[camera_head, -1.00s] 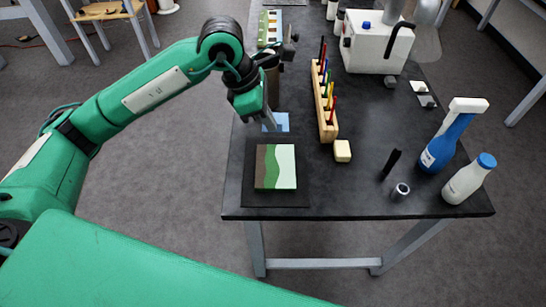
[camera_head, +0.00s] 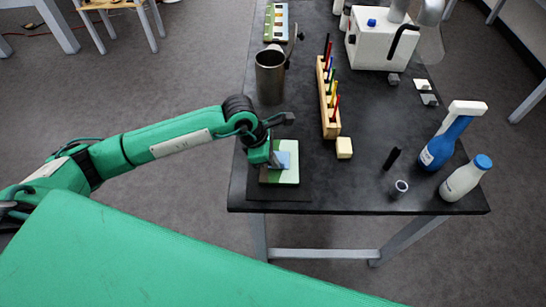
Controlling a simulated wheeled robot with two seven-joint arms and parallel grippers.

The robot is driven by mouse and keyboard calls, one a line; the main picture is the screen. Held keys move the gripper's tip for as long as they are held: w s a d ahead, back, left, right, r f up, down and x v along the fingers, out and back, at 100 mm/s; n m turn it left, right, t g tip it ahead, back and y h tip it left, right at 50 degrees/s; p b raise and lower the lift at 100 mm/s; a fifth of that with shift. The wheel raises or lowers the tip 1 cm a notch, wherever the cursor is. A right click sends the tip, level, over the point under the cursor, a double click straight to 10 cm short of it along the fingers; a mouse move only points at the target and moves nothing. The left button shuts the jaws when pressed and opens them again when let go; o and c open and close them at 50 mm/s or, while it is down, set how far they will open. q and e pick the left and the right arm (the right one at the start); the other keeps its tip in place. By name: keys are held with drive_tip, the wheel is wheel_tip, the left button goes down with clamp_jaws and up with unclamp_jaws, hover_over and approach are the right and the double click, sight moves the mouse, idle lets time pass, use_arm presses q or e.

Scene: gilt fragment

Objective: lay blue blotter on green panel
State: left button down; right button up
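The green panel (camera_head: 289,177), a square block, sits on a dark mat (camera_head: 279,193) at the table's front left. The blue blotter (camera_head: 285,160), a small light-blue square, is over the panel's far middle part. I cannot tell whether it rests flat on the panel or is just above it. My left gripper (camera_head: 277,160) reaches in from the left with its fingertips at the blotter's left side and looks shut on it. The gripper hides the panel's left part. My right gripper is not in view.
A metal cup (camera_head: 269,78) stands behind the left gripper. A wooden rack (camera_head: 329,104) with coloured sticks and a pale yellow block (camera_head: 344,148) are to the right. A blue bottle (camera_head: 446,142) and a white bottle (camera_head: 465,180) stand at the right. The table's centre is clear.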

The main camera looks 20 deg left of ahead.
use_arm(q)
drive_tip(key=c, duration=2.1)
unclamp_jaws()
drive_tip(key=shift+f, duration=0.15)
drive_tip(key=shift+c, duration=0.2)
drive_tip(key=o, duration=0.4)
drive_tip(key=b+v, duration=0.2)
drive_tip(key=v, duration=1)
drive_tip(key=shift+b, duration=0.35)
drive_tip(key=shift+s, duration=0.1)
